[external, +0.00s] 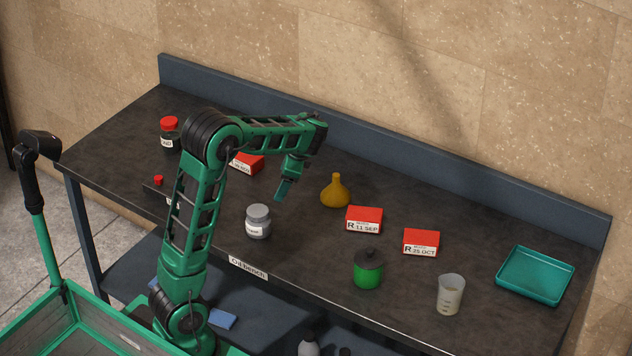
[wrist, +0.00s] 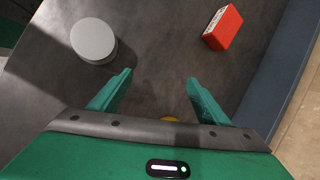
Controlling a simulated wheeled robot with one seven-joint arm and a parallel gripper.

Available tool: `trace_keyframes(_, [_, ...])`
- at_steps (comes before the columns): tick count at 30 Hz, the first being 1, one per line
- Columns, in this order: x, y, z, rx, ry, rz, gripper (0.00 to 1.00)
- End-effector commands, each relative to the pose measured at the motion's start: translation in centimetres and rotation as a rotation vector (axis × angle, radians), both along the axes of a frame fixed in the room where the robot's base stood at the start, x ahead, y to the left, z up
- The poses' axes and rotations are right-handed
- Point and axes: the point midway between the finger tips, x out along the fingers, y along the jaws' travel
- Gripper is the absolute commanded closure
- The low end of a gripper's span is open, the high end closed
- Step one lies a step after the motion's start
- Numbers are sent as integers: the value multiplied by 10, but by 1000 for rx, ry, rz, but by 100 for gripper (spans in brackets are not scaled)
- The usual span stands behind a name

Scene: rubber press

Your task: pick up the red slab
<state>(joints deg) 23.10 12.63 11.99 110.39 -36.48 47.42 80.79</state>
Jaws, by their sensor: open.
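Three red slabs with white labels lie on the dark bench. One red slab (external: 249,160) is partly hidden behind my arm; I take the red slab (wrist: 224,27) at the upper right of the wrist view to be this one. The second (external: 364,219) reads "R 11 SEP" and the third (external: 421,241) reads "R 25 OCT". Which one the task means, I cannot tell. My gripper (external: 283,190) is open and empty above the bench, between the first slab and the ochre flask. In the wrist view its fingers (wrist: 160,77) are apart with only bench between their tips.
A grey-lidded jar (external: 258,221) stands in front of my gripper; its lid (wrist: 93,40) shows at upper left in the wrist view. An ochre flask (external: 335,192), green jar (external: 368,272), beaker (external: 450,294) and teal tray (external: 535,275) stand rightward. A red-capped jar (external: 169,133) stands far left.

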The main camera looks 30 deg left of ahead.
Motion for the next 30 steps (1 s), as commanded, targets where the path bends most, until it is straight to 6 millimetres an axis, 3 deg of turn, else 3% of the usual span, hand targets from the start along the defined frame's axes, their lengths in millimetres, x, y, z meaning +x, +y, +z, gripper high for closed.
trace_keyframes(6, [53, 57, -6, 273, 107, -128, 30])
trace_keyframes(12, [84, 95, 4, 515, 246, -227, 30])
trace_keyframes(24, [108, 118, 25, 777, 446, -312, 30])
trace_keyframes(30, [106, 119, -30, 771, 448, -313, 30])
